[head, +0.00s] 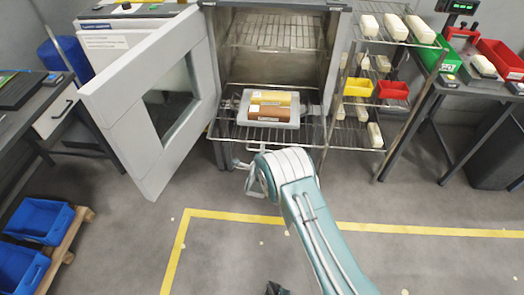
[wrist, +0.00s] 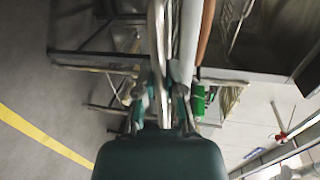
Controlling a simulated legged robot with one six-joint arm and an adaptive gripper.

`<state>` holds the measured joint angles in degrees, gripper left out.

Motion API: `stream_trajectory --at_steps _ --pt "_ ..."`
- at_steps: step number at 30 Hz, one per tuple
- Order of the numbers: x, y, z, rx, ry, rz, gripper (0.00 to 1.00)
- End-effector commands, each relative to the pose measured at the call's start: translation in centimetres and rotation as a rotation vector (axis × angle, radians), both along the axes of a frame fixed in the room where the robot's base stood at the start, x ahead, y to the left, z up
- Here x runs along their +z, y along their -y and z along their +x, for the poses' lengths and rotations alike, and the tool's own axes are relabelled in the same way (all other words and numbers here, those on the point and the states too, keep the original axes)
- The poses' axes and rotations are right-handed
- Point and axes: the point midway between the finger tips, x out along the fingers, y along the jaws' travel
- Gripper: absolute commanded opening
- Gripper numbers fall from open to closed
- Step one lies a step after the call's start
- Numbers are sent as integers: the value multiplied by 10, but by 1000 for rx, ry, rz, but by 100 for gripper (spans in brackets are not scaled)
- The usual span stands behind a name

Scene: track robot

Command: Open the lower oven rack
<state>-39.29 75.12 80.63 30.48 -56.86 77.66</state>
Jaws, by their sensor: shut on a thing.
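In the head view the oven (head: 339,50) stands open, with its grey door (head: 115,100) swung out to the left. The lower oven rack (head: 225,131) sticks out past the front of the oven. It bears a light grey tray (head: 293,118) with a yellow roll (head: 271,97) and a brown roll (head: 266,114). My gripper (head: 247,166) is at the rack's front edge, partly hidden by my wrist. In the wrist view my gripper (wrist: 160,95) is shut on the rack's metal front (wrist: 158,55), between its two fingers.
The upper rack (head: 270,30) is inside the oven. A wire shelf with white blocks, a yellow bin (head: 357,87) and a red bin (head: 393,90) stands close on the right. Blue crates (head: 40,222) lie at the lower left. The floor with yellow tape (head: 225,215) is clear in front.

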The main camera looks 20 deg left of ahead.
Motion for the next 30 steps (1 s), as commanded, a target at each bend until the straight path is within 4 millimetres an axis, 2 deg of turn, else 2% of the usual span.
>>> stream_trajectory --at_steps 1,7,8,9,10,22,26,30 --pt "-8 5 -2 -7 -16 -7 0" --pt "-8 6 -2 -7 -17 -7 0" --pt "-8 6 -2 -7 -17 -7 26" --pt "-8 6 -2 -7 -16 -6 44" --pt "-7 6 -2 -7 -16 -6 48" --pt "-1 3 -4 -2 -5 -2 48" --pt "1 5 -18 -1 -6 -4 48" --pt "6 11 -40 -2 -6 -4 48"
